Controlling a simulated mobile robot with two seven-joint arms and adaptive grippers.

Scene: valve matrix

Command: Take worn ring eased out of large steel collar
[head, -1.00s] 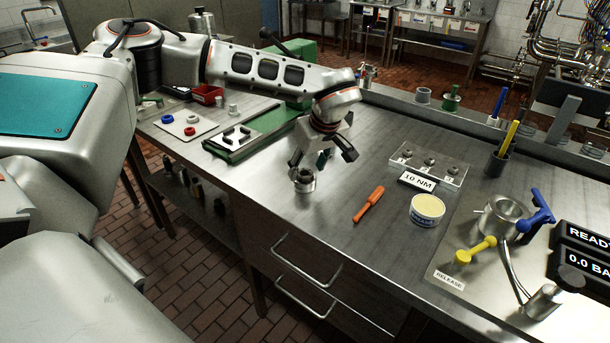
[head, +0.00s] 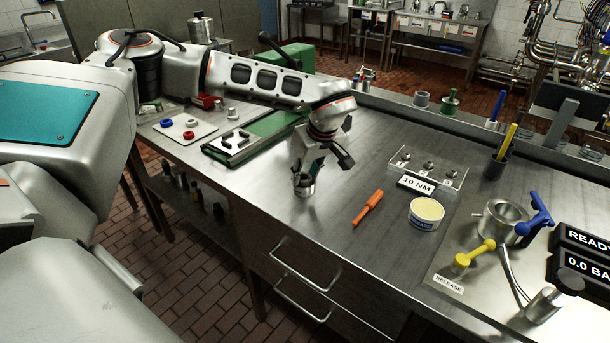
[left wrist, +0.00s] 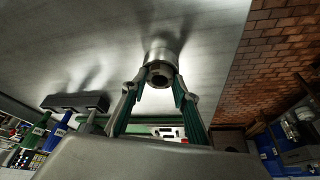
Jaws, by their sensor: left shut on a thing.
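The large steel collar (head: 306,190) stands on the steel bench top near its front edge. It also shows in the left wrist view (left wrist: 163,50). The worn ring (left wrist: 160,75) shows in the left wrist view as a dark rim with a hole at the collar's mouth. My left gripper (head: 306,177) points down at the collar's top, its fingers hiding part of the mouth. In the left wrist view the fingers (left wrist: 158,90) are on both sides of the ring, shut on it. How far the ring stands out of the collar I cannot tell. My right gripper is not in view.
An orange-handled tool (head: 368,207) and a white tub (head: 426,212) lie to the right. A clear tray (head: 428,170) stands behind them. A green fixture (head: 250,135) and a white mat (head: 184,133) with rings are to the left. Bare bench surrounds the collar.

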